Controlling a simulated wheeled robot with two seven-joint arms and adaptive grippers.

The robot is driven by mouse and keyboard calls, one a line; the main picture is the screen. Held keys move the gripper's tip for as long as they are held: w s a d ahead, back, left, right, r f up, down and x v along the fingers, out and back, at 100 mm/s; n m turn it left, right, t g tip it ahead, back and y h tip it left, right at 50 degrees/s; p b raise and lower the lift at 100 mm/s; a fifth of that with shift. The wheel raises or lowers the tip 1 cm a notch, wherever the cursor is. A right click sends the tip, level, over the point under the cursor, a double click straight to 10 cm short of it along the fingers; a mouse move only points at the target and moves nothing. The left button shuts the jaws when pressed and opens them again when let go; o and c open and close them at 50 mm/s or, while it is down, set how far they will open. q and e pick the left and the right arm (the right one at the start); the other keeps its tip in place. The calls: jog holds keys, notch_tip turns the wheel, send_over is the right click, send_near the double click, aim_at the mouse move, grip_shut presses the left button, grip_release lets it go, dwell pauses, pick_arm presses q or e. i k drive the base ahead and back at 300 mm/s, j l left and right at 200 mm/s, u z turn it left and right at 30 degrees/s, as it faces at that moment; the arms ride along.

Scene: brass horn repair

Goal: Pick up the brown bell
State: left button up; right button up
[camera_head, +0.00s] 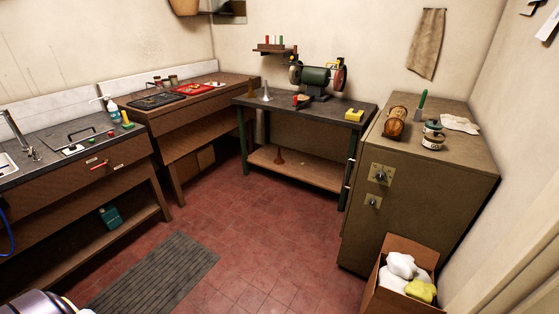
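A small brown flared bell (279,157) stands upright, wide end down, on the lower shelf of the dark-topped bench at the back. A second, smaller brown flared piece (251,92) stands on that bench's top near its left end. A grey bell of similar shape (266,95) stands just right of it. No gripper is near any of these. Neither of my grippers is in view.
The bench (328,111) also carries a green grinder (315,77) and a yellow item (354,115). A brown cabinet (455,165) stands at right, with a box of rags (383,300) before it. The red tiled floor (270,240) is mostly clear, with a grey mat (155,275) at left.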

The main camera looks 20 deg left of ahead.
aim_at(278, 162)
jog(key=i+j+u, duration=0.6)
jog(key=i+u, duration=0.4)
jog(key=i+j+u, duration=0.15)
jog(key=i, duration=0.65)
jog(key=i+z, duration=0.35)
jog(key=i, duration=0.65)
jog(key=i+z, duration=0.35)
jog(key=i, duration=0.5)
jog(key=i+l+z, duration=0.2)
jog(key=i, duration=0.2)
jog(key=i+l+z, duration=0.2)
jog(key=i, duration=0.2)
